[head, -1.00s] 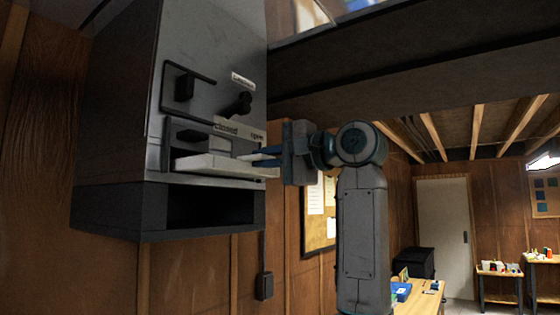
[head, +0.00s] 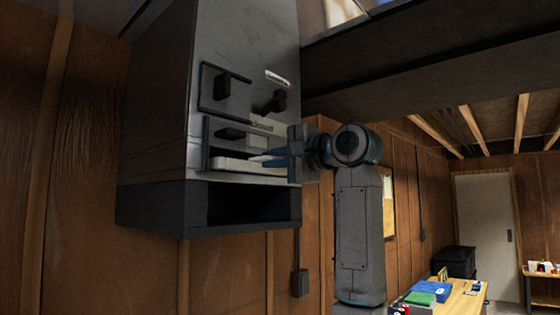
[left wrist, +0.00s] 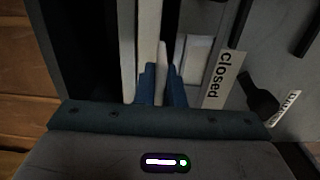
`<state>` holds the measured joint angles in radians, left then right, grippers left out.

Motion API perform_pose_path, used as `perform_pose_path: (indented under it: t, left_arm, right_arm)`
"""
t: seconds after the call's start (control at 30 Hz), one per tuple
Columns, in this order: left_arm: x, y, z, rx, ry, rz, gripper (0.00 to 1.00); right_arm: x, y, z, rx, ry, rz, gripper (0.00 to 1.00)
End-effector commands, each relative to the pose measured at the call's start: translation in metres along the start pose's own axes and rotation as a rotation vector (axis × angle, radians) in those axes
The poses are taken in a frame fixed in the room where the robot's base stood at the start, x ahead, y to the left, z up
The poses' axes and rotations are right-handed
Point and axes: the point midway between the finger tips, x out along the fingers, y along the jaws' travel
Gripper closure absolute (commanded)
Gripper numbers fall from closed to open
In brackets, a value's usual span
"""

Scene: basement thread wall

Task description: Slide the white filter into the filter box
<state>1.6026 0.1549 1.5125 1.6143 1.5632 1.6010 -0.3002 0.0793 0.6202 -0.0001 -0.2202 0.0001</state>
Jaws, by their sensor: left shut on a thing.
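The white filter (head: 234,165) lies in the slot of the grey filter box (head: 160,110), mostly inside, with its pale front edge along the opening. My left gripper (head: 268,158) is at the slot's right part, its blue fingers shut on the filter's front. In the left wrist view the fingers (left wrist: 161,85) close on a thin white tab of the filter (left wrist: 162,55). How deep the filter sits inside is hidden. My right gripper is not in view.
Above the slot are a dark handle (head: 222,86) and a black lever (head: 272,102). A "closed" label (left wrist: 223,80) is beside the slot in the wrist view. A dark open recess (head: 250,206) lies below. A table (head: 462,298) with items stands at lower right.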

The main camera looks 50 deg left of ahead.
Motion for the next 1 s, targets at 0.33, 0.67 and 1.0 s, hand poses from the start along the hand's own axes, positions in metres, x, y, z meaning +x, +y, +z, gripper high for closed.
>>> perform_pose_path:
  t: [0.33, 0.67, 1.0]
  left_arm:
    - [0.0000, 0.0007, 0.0004, 0.000, 0.000, -0.001, 1.00]
    - [-0.0002, 0.0034, 0.0026, 0.000, 0.000, 0.000, 1.00]
    - [0.0028, 0.0035, 0.0025, 0.000, 0.000, 0.000, 1.00]
  right_arm:
    - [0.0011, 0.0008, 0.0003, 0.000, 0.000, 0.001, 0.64]
    - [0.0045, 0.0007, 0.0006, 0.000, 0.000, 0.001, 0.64]
    - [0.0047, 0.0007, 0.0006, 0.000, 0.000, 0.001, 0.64]
